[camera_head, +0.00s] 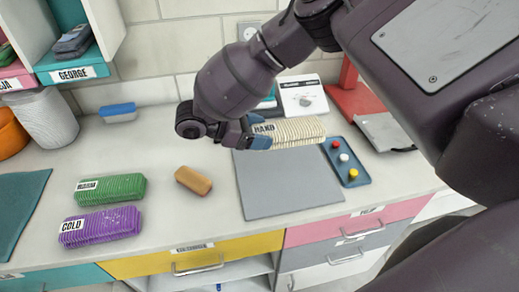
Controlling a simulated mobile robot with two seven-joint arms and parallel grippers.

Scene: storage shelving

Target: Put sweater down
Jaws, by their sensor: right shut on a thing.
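A cream ribbed folded sweater (300,130) with a white label on its left end is held in my right gripper (261,134). The blue fingers are shut on the sweater's left end, and the label is partly covered by them. The sweater is over the far part of a grey mat (285,185) on the counter. I cannot tell whether it touches the surface. A green ribbed bundle (110,188) and a purple ribbed bundle (100,227) lie on the counter at left. My left gripper is not in view.
A brown block (193,180) lies left of the mat. A blue tray (345,163) with small knobs is to its right. A white device (303,95) and a red stand (356,98) are behind. A teal mat (18,210) is far left. Counter between bundles and mat is mostly clear.

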